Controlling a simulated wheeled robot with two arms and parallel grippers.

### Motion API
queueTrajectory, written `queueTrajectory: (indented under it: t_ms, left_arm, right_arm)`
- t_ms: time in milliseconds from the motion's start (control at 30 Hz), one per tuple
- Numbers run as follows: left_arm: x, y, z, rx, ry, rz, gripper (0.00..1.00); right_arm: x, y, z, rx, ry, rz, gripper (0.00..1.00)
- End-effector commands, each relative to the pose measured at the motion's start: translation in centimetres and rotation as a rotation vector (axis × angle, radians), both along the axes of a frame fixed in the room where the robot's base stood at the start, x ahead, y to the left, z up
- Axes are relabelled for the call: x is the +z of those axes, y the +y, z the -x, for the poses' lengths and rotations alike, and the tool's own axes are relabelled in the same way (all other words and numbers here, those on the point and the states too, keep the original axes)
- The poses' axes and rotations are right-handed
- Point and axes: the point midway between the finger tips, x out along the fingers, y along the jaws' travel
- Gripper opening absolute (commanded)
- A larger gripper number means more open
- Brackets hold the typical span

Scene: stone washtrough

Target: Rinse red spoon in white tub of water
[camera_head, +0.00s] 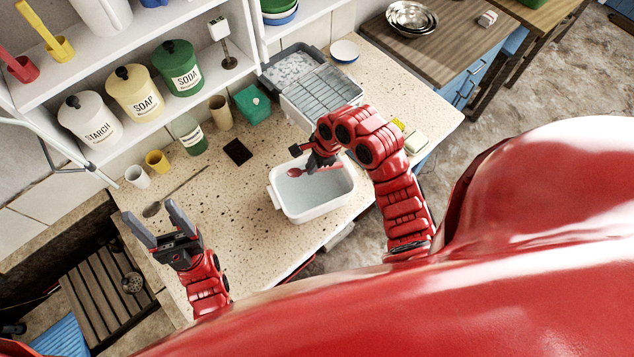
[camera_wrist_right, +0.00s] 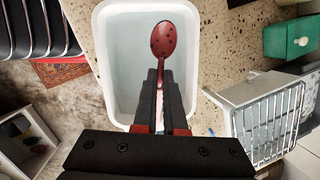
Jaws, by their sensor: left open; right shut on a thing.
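The white tub (camera_head: 318,209) stands on the speckled counter and holds pale water (camera_head: 322,188). The tub also shows in the right wrist view (camera_wrist_right: 191,40). My right gripper (camera_head: 318,163) is over the tub, shut on the red spoon (camera_head: 296,172). In the right wrist view the spoon's bowl (camera_wrist_right: 165,41) with dark spots points away from the fingers, over the tub. I cannot tell whether the spoon touches the water. My left gripper (camera_head: 158,222) is open and empty over the left part of the counter.
A metal dish rack (camera_head: 322,93) and a grey basin (camera_head: 291,66) stand behind the tub. A long-handled ladle (camera_head: 152,210) lies near my left gripper. Cups, a green box (camera_head: 251,102) and a dark sponge-like block (camera_head: 237,152) line the back. The counter left of the tub is mostly clear.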

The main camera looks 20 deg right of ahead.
Motion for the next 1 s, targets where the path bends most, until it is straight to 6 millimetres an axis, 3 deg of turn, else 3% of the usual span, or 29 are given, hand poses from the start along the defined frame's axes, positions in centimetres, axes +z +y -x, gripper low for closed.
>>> queueTrajectory:
  t_ms: [233, 600, 1000]
  left_arm:
    - [0.0, 0.0, 0.0, 0.000, 0.000, 0.000, 0.66]
    - [0.0, 0.0, 0.0, 0.000, 0.000, 0.000, 0.66]
    - [0.0, 0.0, 0.0, 0.000, 0.000, 0.000, 0.66]
  right_arm:
    - [0.5, 0.0, 0.0, 0.000, -0.001, -0.001, 0.00]
    - [3.9, -0.1, -0.1, 0.001, -0.004, 0.002, 0.00]
    - [4.0, 0.0, 0.0, 0.000, -0.001, 0.000, 0.00]
